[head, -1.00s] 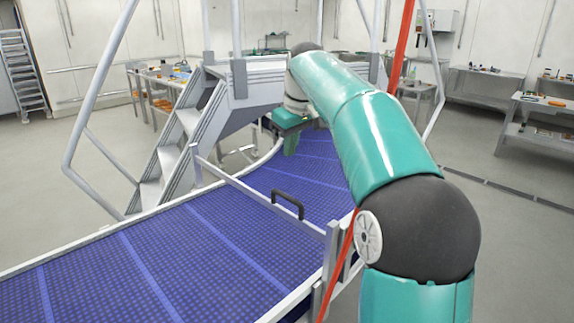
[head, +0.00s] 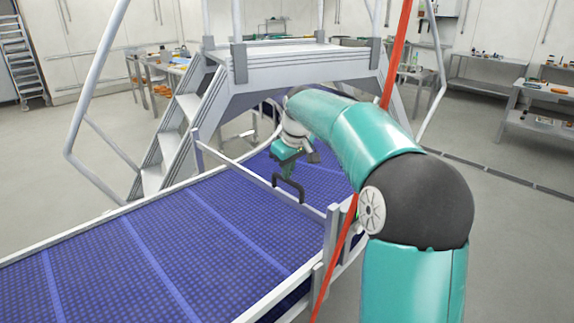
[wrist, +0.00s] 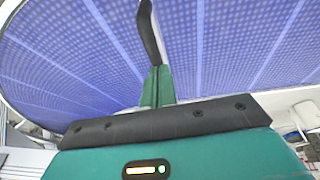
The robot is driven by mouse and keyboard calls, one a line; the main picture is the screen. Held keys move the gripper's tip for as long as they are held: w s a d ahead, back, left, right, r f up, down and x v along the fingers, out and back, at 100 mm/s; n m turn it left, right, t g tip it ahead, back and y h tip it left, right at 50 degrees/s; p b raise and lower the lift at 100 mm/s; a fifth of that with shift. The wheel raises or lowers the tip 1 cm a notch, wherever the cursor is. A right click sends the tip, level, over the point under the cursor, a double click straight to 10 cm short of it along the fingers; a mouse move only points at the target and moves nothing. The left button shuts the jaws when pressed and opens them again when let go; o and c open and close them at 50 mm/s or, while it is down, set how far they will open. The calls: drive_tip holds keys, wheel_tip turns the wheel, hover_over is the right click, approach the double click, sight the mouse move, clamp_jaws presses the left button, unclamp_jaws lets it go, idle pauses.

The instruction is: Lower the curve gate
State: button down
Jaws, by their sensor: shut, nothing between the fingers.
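The curve gate (head: 245,176) is a pale grey bar across the blue conveyor, raised above the belt between a left post (head: 197,150) and a right post (head: 330,235). A black handle (head: 290,186) stands up from the bar; it also shows in the wrist view (wrist: 150,30). My gripper (head: 280,174) is shut and empty, just behind the handle in the head view. In the wrist view, the shut green fingers (wrist: 157,80) line up with one end of the handle. I cannot tell whether they touch it.
The blue curved conveyor (head: 150,260) runs below the gate. Grey steps and a platform (head: 290,62) span it behind. Side benches (head: 540,95) stand far off.

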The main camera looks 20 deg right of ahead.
wheel_tip(320, 180, down, 13)
idle(0.4)
